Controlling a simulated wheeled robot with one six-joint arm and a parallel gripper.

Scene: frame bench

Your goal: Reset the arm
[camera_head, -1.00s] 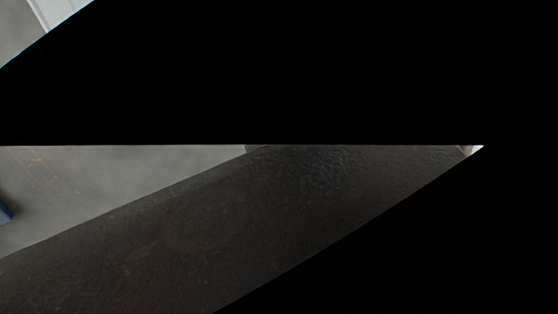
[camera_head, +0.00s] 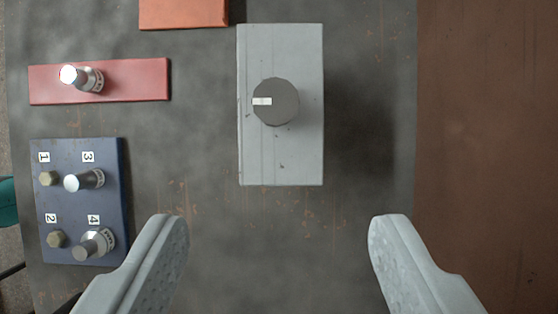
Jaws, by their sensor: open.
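My gripper (camera_head: 279,228) shows at the bottom of the head camera view. Its two pale grey fingers stand wide apart with nothing between them. Ahead of the fingers, above them in the picture, is a light grey box (camera_head: 280,155) with a round dark knob (camera_head: 280,108). The knob's white mark points left. The fingers appear clear of the box. The rest of my arm is not in view.
A blue plate (camera_head: 115,200) with numbered bolts and silver cylindrical parts lies at left. Above it is a red plate (camera_head: 140,80) with one silver part. An orange block (camera_head: 185,12) is at the top edge. Grey bench surface (camera_head: 205,130) is bare between them. A brown surface (camera_head: 490,130) lies right.

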